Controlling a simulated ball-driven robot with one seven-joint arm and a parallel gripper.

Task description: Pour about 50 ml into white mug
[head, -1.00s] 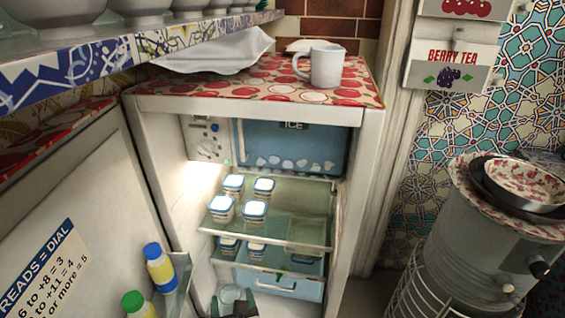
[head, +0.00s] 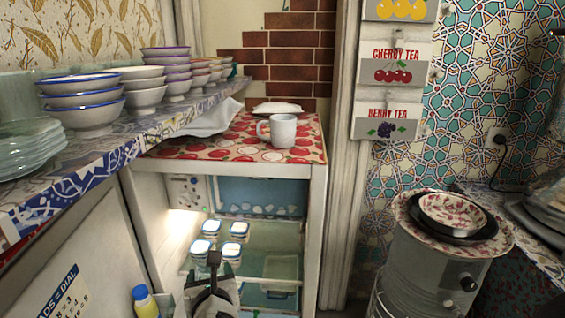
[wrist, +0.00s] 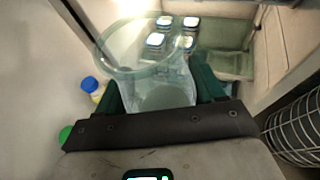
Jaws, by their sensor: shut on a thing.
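The white mug (head: 283,133) stands upright on the red-and-white patterned top of the fridge, near its back right, handle to the left. My gripper (wrist: 160,85) has its green fingers on either side of a clear glass vessel (wrist: 150,68) with a wide round rim, and is shut on it. I cannot tell how much liquid is inside. In the head view, my gripper (head: 213,268) is low in front of the open fridge, below and left of the mug. It hides part of the fridge, and the vessel is hard to make out there.
Striped jars (head: 231,252) stand on the fridge shelf behind my gripper. The open fridge door (head: 85,260) is at left. A shelf with bowls (head: 95,118) overhangs the left side. A white cloth (head: 212,120) lies on the fridge top. A samovar (head: 435,265) stands at right.

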